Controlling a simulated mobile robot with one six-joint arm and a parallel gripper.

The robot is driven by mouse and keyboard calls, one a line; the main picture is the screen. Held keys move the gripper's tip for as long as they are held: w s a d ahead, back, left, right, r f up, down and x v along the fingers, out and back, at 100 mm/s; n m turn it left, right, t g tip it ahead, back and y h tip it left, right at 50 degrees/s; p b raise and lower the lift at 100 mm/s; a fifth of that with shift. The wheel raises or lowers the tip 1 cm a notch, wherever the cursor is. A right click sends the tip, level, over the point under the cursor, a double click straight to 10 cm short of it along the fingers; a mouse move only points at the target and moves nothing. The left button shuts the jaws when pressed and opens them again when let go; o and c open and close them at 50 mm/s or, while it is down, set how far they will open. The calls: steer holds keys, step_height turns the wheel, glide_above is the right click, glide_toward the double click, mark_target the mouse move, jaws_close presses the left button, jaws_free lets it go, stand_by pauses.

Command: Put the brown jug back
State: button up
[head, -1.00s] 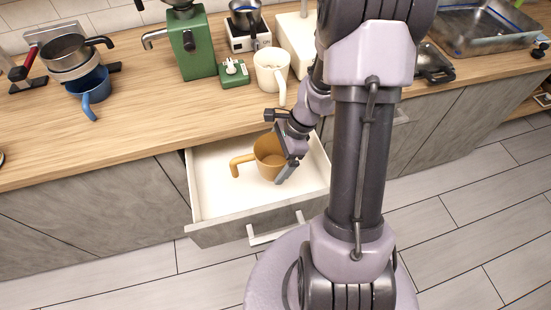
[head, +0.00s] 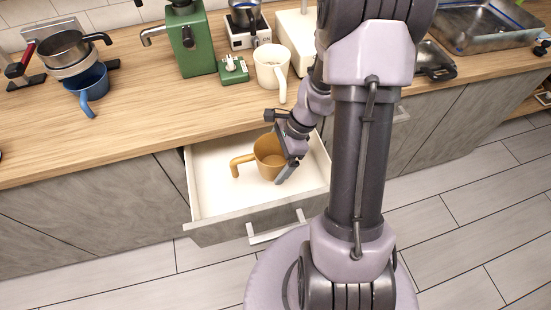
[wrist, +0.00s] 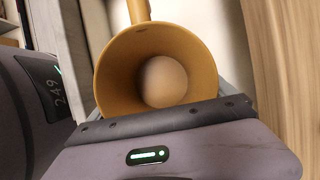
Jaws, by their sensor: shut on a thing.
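The brown jug (head: 268,152) is inside the open white drawer (head: 215,199) below the counter, upright, with its handle toward the left. My gripper (head: 287,168) is at the jug's right side, shut on its wall. In the wrist view the jug (wrist: 115,75) shows its open mouth, with a round pale brown area at the bottom and the handle at the top. I cannot tell whether the jug's base touches the drawer floor.
The counter edge lies just behind the drawer. A cream jug (head: 271,68), a green grinder (head: 190,42), a small green box (head: 234,73) and a blue jug (head: 88,84) stand on the counter. The drawer's left part is empty.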

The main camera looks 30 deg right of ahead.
steer(key=shift+f+b, duration=3.4)
steer(key=shift+f, duration=0.55)
stand_by(2.0)
steer(key=shift+f, duration=1.05)
stand_by(1.0)
